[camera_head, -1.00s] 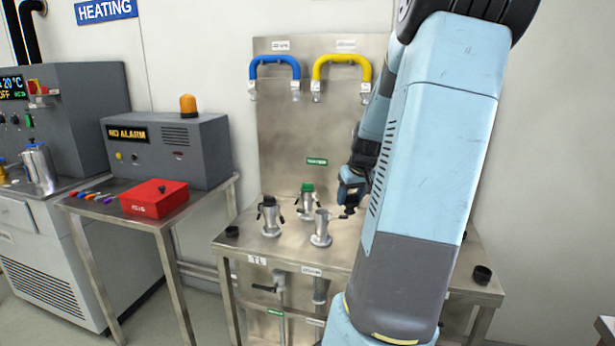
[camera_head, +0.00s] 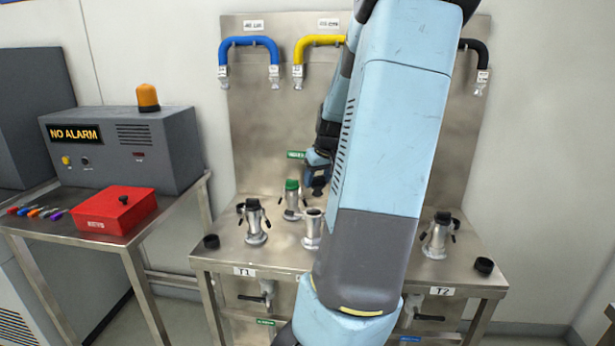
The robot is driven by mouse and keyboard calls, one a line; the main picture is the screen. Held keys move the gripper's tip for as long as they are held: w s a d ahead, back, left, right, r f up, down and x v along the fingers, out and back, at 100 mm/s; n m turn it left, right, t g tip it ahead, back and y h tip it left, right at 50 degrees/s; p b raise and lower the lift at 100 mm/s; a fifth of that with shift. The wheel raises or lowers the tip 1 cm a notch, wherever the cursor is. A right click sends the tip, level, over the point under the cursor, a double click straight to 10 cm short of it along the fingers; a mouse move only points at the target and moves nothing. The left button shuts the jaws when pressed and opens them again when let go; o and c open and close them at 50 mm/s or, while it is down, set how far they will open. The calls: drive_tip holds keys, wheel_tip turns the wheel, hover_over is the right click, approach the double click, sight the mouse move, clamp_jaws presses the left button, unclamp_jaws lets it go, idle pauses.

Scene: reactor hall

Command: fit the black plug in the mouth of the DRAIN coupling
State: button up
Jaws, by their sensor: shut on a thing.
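My gripper (camera_head: 317,176) is partly hidden behind my own arm. It is shut on a small dark thing that appears to be the black plug (camera_head: 318,189), just below the jaws. An open-mouthed metal coupling (camera_head: 312,232) stands upright on the steel bench, partly covered by my arm on its right. Its label is hidden, so I cannot read DRAIN on it. The plug appears above this coupling's mouth in the picture, with a gap between them; their depth is hard to judge.
A green-topped coupling (camera_head: 291,203) stands just behind left. Black-topped couplings stand at T1 (camera_head: 255,226) and T2 (camera_head: 438,240). Black caps lie at the bench's left (camera_head: 211,241) and right (camera_head: 484,266). A red box (camera_head: 115,211) sits on the side table.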

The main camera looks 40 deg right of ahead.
drive_tip(key=shift+w+a, duration=0.45)
drive_tip(key=shift+a, duration=0.05)
drive_tip(key=shift+f, duration=0.15)
drive_tip(key=shift+f, duration=4.25)
drive_tip(key=shift+s+a+f, duration=0.1)
drive_tip(key=shift+f, duration=0.05)
